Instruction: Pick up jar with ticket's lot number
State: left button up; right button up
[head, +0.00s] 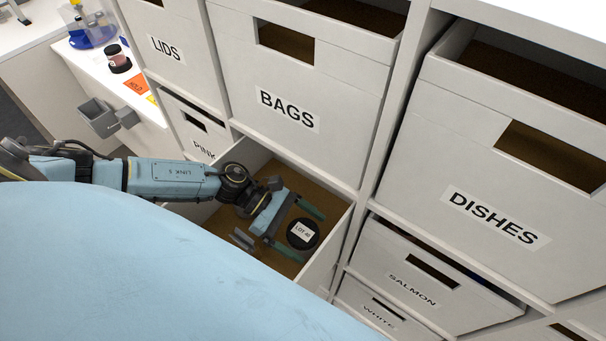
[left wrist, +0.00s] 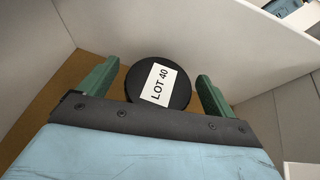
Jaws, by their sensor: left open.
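A jar with a round black lid (head: 313,243) is in the open drawer (head: 335,243). Its white label reads "LOT 40", clearest on the lid in the left wrist view (left wrist: 183,92). Only the top of the jar shows. My left gripper (head: 314,238) reaches down into the drawer with its green fingers spread, one on each side of the lid. In the left wrist view the lid lies between the fingers (left wrist: 158,82), with gaps on both sides. I cannot tell how far above the jar the fingertips are. My right gripper is not in view. No ticket can be read.
Bins labelled LIDS (head: 168,48), BAGS (head: 288,109), DISHES (head: 495,217), PINK (head: 203,149), SALMON (head: 413,288) and WHITE (head: 379,315) surround the drawer. Its walls stand close to my gripper. Another dark-lidded jar (head: 119,62) and an orange card (head: 137,86) are on the far-left counter.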

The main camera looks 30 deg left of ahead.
pick_arm(q)
jog(key=c, duration=1.2)
jog(key=shift+o, duration=0.2)
jog(key=shift+r, duration=0.15)
